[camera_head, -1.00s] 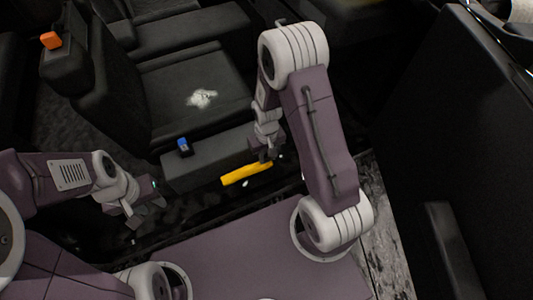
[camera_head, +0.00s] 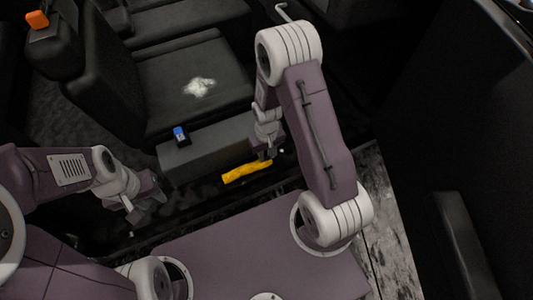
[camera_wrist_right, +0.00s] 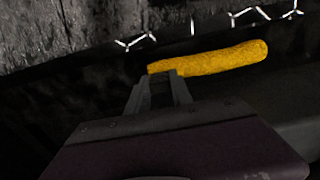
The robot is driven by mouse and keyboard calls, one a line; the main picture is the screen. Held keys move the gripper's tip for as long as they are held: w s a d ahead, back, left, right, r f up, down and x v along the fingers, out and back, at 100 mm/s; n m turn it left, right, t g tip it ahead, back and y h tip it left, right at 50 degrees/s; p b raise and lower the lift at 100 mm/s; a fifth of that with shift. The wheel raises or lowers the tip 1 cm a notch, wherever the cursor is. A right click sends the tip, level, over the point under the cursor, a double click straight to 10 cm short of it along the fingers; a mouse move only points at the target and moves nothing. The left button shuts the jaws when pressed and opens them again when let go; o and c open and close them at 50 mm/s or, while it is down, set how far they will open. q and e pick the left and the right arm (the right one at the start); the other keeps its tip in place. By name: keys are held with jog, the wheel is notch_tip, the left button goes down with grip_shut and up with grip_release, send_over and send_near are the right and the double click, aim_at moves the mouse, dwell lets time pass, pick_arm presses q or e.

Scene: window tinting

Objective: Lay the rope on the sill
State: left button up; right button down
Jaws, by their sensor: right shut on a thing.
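The rope, a short yellow roll (camera_head: 247,171), sits at the tip of my right gripper (camera_head: 267,156) in front of the seat base. In the right wrist view the rope (camera_wrist_right: 215,62) extends right from the jaws (camera_wrist_right: 160,82), which are shut on its left end. The dark sill (camera_head: 195,205) runs diagonally below the rope in the head view. I cannot tell whether the rope touches it. My left gripper (camera_head: 141,210) is at the lower left, apart from the rope, with no object visible in it; its jaw opening is unclear.
A black car seat (camera_head: 190,75) with a crumpled white cloth (camera_head: 199,87) is behind. A blue object (camera_head: 180,136) stands on the dark box-shaped ledge (camera_head: 215,147). An orange object (camera_head: 37,20) is at the upper left. A dark door panel (camera_head: 445,130) fills the right side.

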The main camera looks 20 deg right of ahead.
jog(key=shift+f, duration=0.35)
jog(key=c, duration=1.1)
grip_release()
jog(key=shift+o, duration=0.2)
notch_tip(320, 180, up, 8)
jog(key=p, duration=0.4)
jog(key=shift+r, duration=0.55)
jog(key=shift+w, duration=0.1)
